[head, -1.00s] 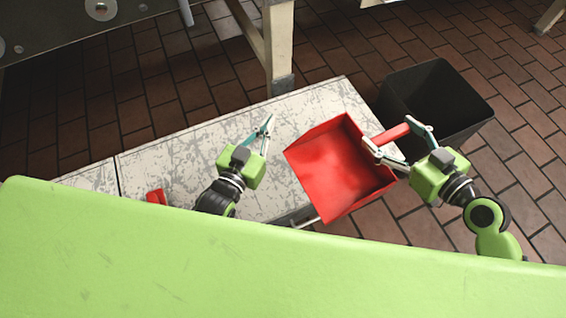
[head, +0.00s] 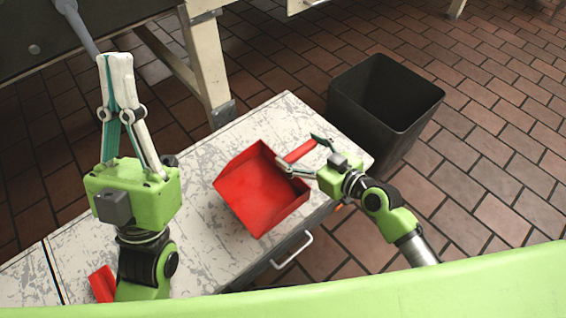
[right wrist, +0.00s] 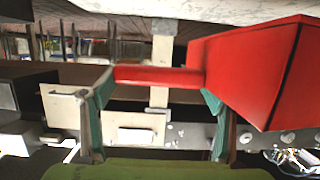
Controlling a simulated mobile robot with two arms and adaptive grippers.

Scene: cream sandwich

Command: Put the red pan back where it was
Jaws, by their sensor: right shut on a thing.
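The red pan (head: 258,190) is a square scoop with a short red handle. It is over the right part of the scratched white worktop (head: 200,250) in the head view; I cannot tell whether it touches the top. My right gripper (head: 299,154) is shut on the handle. The right wrist view shows the red handle (right wrist: 160,76) between its fingers and the pan's body (right wrist: 250,70) at the right. My left gripper (head: 114,58) is raised at the left, its fingertips together, and empty.
A dark open bin (head: 385,100) stands on the brick floor beyond the worktop's right end. Another red object (head: 102,284) lies at the left, partly hidden by my left arm. A machine on pale legs (head: 207,70) stands behind. A drawer handle (head: 292,250) sticks out in front.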

